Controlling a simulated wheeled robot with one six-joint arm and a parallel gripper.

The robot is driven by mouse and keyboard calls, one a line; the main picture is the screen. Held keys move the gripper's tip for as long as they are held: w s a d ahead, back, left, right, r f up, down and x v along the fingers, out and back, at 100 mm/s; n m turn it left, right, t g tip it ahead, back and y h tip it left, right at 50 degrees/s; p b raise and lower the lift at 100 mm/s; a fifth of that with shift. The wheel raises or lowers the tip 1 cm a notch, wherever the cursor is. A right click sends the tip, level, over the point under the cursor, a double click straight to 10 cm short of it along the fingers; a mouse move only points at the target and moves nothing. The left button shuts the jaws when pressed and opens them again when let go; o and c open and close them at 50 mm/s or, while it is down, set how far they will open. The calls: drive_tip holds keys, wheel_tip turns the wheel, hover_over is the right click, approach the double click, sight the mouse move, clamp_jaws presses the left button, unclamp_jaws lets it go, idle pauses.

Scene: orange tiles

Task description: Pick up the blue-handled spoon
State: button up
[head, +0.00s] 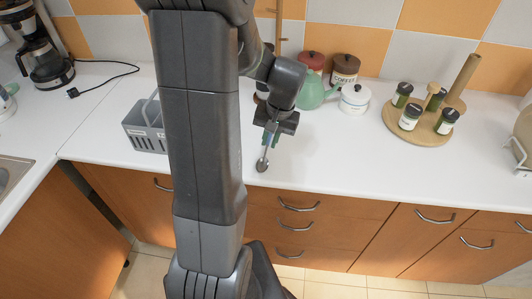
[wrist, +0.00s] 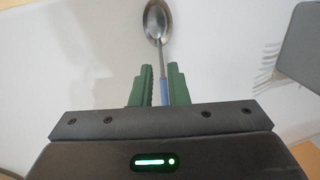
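The blue-handled spoon (wrist: 157,24) shows in the wrist view with its metal bowl beyond my fingertips. Its blue handle (wrist: 164,90) runs down between the green fingers of my gripper (wrist: 161,72), close to the right finger, with a narrow gap to the left one. The fingers look partly open. In the head view my gripper (head: 270,135) points down near the counter's front edge. The spoon's bowl (head: 262,163) sticks out in front of it. The rest of the handle is hidden by the gripper.
A grey caddy (head: 144,128) stands to the left, partly behind my arm. A green teapot (head: 310,92), a white pot (head: 355,98) and a round wooden jar stand (head: 421,137) are behind and right. Counter right of the gripper is clear.

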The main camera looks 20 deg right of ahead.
sight(265, 154)
drive_tip(key=f, duration=0.3)
drive_tip(key=a+f+p, duration=0.1)
drive_tip(key=shift+w+f, duration=0.3)
drive_tip(key=shift+f, duration=0.1)
drive_tip(key=shift+d, duration=0.1)
clamp_jaws()
drive_tip(key=shift+r, duration=0.1)
